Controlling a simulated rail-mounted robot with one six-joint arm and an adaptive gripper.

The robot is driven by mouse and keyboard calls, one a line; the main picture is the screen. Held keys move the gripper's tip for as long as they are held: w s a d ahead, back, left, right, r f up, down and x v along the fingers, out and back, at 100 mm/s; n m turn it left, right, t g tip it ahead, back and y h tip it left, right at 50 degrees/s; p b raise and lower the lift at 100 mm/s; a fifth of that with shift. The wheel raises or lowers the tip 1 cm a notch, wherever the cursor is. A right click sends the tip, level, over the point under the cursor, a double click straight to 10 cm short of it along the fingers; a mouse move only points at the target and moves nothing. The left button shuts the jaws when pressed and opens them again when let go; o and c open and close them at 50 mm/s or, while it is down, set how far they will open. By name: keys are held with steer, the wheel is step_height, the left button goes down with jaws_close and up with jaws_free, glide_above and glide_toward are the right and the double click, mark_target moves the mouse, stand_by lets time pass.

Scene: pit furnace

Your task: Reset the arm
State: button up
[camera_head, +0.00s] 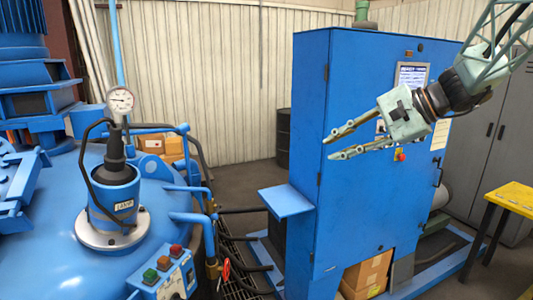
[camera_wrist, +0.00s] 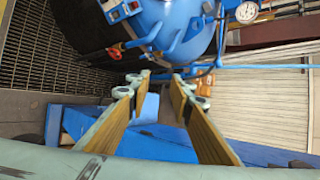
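My gripper (camera_head: 338,145) is raised in front of the tall blue cabinet (camera_head: 325,215) in the head view, its fingers pointing left. The two fingers are spread apart with nothing between them. In the wrist view my gripper (camera_wrist: 160,82) also shows open and empty, with the blue furnace (camera_wrist: 165,25) beyond the fingertips. The arm comes in from the upper right of the head view. A small blue shelf (camera_head: 286,201) on the cabinet's left side lies below and to the left of the fingertips.
The furnace lid (camera_head: 60,255) fills the left, with a pressure gauge (camera_head: 120,100) and a button box (camera_head: 168,277). A yellow table (camera_head: 515,198) stands at the right. Cardboard boxes (camera_head: 367,272) sit low by the cabinet. A dark barrel (camera_head: 283,138) stands behind.

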steer(key=s+a+f+n+g+h+b, duration=0.1)
steer(key=s+a+f+n+g+h, duration=0.15)
steer(key=s, duration=0.95)
steer(key=s+a+f+n+g+h+b, duration=0.1)
steer(key=s+a+n, duration=0.25)
steer(key=s, duration=0.95)
steer(key=s+d+f+n+h+b, duration=0.1)
steer(key=s+d+f+n+h, duration=0.1)
steer(key=s, duration=0.9)
steer(key=s+d+f+n+t+h+b, duration=0.1)
steer(key=s+d+f+n+h, duration=0.2)
steer(key=s, duration=0.8)
steer(key=shift+s+d+f+h, duration=0.2)
steer(key=shift+d+f+h, duration=0.15)
steer(key=shift+d+f, duration=1)
steer(key=shift+a+f, duration=0.2)
